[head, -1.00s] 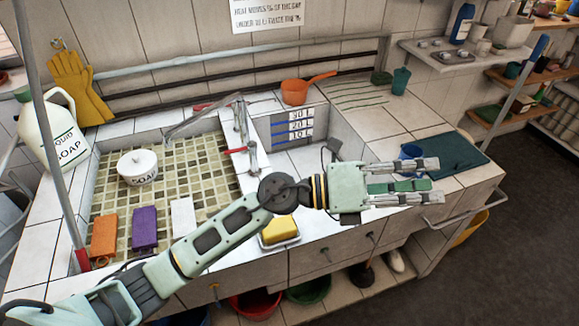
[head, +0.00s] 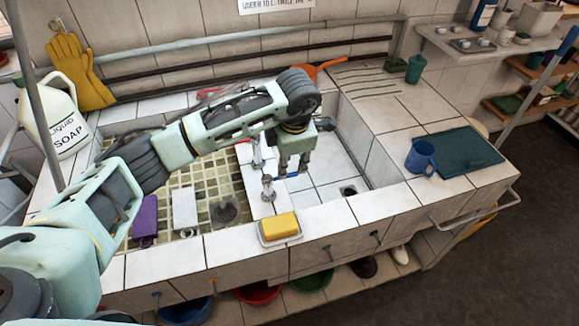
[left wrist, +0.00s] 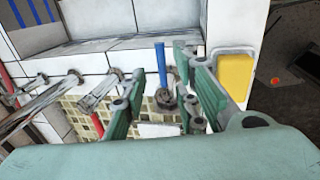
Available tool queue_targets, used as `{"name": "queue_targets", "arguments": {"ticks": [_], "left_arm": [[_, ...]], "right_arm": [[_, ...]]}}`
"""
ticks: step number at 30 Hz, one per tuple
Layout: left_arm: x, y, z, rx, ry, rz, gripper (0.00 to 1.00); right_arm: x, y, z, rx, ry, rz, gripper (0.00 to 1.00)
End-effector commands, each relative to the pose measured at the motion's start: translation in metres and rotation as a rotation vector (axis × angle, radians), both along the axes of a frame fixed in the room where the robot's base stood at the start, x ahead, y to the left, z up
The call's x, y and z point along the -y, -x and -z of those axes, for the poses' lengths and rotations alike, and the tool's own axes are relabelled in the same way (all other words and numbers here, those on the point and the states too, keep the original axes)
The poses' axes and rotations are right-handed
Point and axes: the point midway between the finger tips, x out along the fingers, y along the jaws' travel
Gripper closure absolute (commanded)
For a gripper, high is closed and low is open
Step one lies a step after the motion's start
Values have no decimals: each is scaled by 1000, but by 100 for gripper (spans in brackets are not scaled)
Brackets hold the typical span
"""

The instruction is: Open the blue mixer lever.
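The blue mixer lever (head: 291,176) sticks out from a short metal tap post (head: 267,188) on the tiled divider between the two basins. My left gripper (head: 294,166) points down above the lever's outer part, and its fingers partly hide it. In the left wrist view the blue lever (left wrist: 160,65) runs from a round metal base (left wrist: 165,101). The fingers of my left gripper (left wrist: 160,78) are apart there, one on each side of the lever. I cannot tell whether either finger touches it. My right gripper is not in view.
A yellow sponge (head: 281,225) lies in a dish on the front ledge. Another tap with a red part (head: 257,162) stands close behind. A blue mug (head: 421,156) and green mat (head: 458,149) are on the right counter. The right basin (head: 345,168) has free room.

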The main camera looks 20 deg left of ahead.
Motion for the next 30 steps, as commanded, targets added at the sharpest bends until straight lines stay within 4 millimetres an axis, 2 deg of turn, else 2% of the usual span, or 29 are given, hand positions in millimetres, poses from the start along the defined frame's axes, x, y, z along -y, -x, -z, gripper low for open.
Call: {"name": "queue_targets", "arguments": {"ticks": [3, 9, 19, 28, 30], "left_arm": [[-1, -2, 18, -4, 2, -1, 73], [-3, -7, 40, -1, 3, -1, 73], [-4, -8, 46, 1, 4, 1, 73], [-4, -8, 46, 1, 4, 1, 98], [-4, -8, 46, 2, 5, 1, 100]], "right_arm": [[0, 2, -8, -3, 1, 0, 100], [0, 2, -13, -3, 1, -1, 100], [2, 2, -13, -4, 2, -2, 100], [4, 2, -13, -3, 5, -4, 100], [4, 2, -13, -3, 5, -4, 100]]}}
